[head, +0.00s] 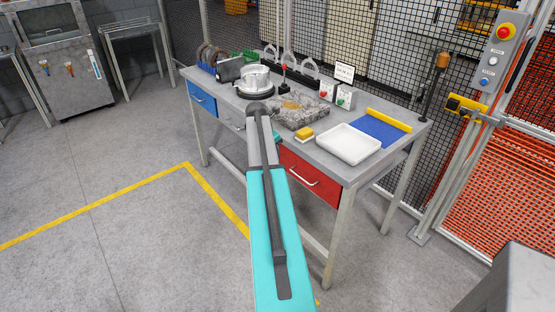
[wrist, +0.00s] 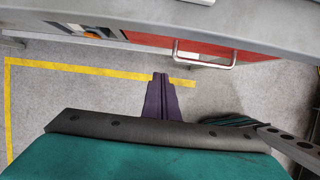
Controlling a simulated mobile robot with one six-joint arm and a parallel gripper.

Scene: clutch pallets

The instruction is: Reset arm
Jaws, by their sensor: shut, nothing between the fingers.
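My gripper (wrist: 160,80) shows in the wrist view as two dark purple fingers, shut together with nothing between them. It points over the grey floor with a yellow line, in front of the workbench and its red drawer (wrist: 205,50). In the head view my teal arm reaches forward from the bottom centre toward the front edge of the workbench (head: 325,161). The red drawer (head: 308,178) sits to the right of the arm.
On the workbench stand a silver round part (head: 256,78), a grey stone-like tray (head: 286,116), a yellow sponge (head: 304,134), a white tray (head: 347,159) and a blue mat (head: 378,130). A mesh fence (head: 388,60) stands behind. Open floor (head: 110,170) lies to the left.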

